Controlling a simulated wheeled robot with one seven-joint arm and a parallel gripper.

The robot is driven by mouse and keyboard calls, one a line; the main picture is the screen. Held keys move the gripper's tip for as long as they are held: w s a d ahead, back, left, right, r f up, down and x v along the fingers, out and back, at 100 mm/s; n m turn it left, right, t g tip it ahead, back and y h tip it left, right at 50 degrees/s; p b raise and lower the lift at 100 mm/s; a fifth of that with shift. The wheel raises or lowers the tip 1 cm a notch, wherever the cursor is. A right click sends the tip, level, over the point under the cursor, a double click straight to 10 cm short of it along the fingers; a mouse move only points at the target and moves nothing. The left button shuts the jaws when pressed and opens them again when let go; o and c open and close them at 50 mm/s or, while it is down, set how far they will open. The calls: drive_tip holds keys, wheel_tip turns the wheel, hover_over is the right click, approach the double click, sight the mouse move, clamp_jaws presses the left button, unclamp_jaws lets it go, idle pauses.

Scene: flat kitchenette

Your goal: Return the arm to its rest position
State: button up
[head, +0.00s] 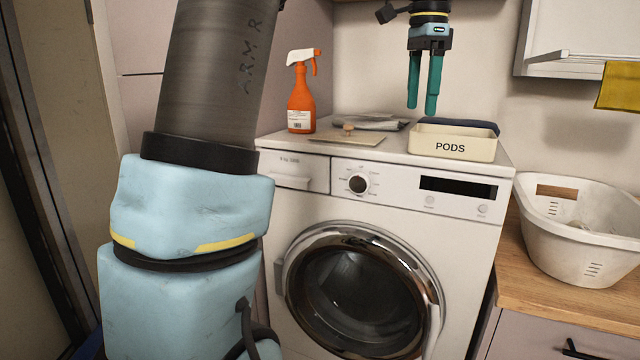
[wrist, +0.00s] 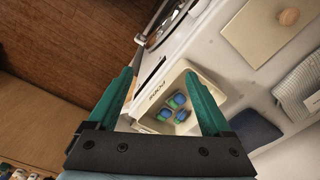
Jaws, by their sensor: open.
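My gripper (head: 423,108) hangs above the top of the washing machine (head: 330,178), its two teal fingers pointing down and apart. Nothing is between the fingers. The gripper also shows in the wrist view (wrist: 160,100), open over a cream box marked PODS (head: 452,147). In the wrist view several blue and green pods (wrist: 174,107) lie inside the box. In the head view the gripper is above and slightly behind the box and does not appear to touch it. My large arm links fill the left of the head view.
An orange spray bottle (head: 301,100), a board with a round wooden knob (head: 347,139) and a folded grey cloth (head: 377,122) are on the machine. A dark folded cloth (wrist: 246,132) lies beside the box. A white laundry basket (head: 577,232) stands on the wooden counter, right. A cabinet hangs above.

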drive_tip(key=s+a+f+n, duration=0.3)
drive_tip(key=a+f+n, duration=0.8)
drive_tip(key=a+f, duration=1)
drive_tip(key=s+a+f+n+t, duration=0.1)
drive_tip(key=s+a+f+n, duration=0.3)
drive_tip(key=s+f, duration=0.2)
wheel_tip(320, 180, down, 2)
drive_tip(key=shift+s, duration=0.4)
drive_tip(key=shift+c, duration=0.4)
